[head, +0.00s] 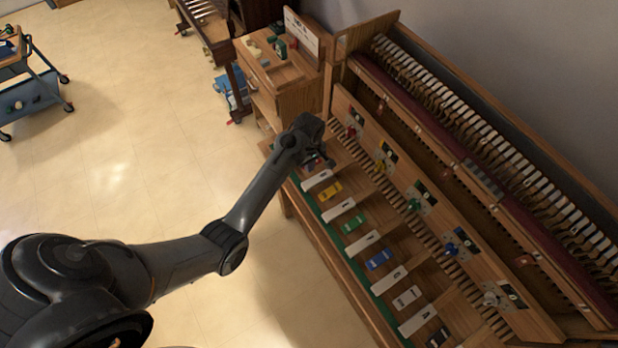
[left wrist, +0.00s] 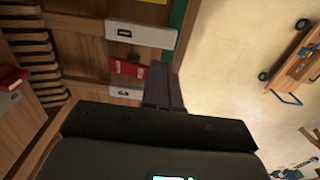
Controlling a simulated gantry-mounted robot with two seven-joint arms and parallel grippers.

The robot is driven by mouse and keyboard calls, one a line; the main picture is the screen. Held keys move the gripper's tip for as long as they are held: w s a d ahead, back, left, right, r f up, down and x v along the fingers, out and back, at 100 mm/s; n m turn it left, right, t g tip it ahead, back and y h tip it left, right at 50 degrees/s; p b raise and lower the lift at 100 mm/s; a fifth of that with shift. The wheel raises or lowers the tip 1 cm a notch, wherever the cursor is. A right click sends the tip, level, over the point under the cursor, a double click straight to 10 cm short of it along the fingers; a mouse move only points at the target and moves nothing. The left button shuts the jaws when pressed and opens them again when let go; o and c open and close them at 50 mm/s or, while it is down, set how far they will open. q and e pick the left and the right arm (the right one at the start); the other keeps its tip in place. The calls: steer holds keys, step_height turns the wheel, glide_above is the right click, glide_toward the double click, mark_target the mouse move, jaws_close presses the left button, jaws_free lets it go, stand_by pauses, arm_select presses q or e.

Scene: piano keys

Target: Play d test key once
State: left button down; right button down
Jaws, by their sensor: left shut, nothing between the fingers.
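The piano's keyboard has a row of white test keys, one of them near the far end (head: 318,180), another nearer (head: 338,210). Their labels are too small to read, so I cannot tell which is d. Coloured blocks lie between them: yellow (head: 331,191), green (head: 353,223) and blue (head: 379,259). My left gripper (head: 320,156) is shut and empty over the far end of the row, partly hiding a red block. In the left wrist view its fingers (left wrist: 165,86) show beside the red block (left wrist: 128,69) and a white key (left wrist: 141,32). I cannot tell whether they touch anything. My right gripper is out of view.
A wooden panel (head: 433,215) with coloured knobs rises behind the keys. The piano's upper rail (head: 440,125) and exposed action stand farther back. A wooden cabinet (head: 284,75) with small items adjoins the far end. A blue cart (head: 35,90) stands far left. The floor between is clear.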

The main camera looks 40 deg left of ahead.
mark_target(309, 183)
arm_select(q)
step_height(309, 183, down, 9)
steer(key=shift+r, duration=0.1)
steer(key=shift+f, duration=0.35)
steer(key=shift+s+f+b, duration=0.1)
steer(key=shift+f+b, duration=0.25)
steer(key=shift+f, duration=0.2)
steer(key=shift+r, duration=0.1)
steer(key=shift+r+p, duration=0.75)
steer(key=shift+p, duration=0.3)
steer(key=shift+r, duration=0.1)
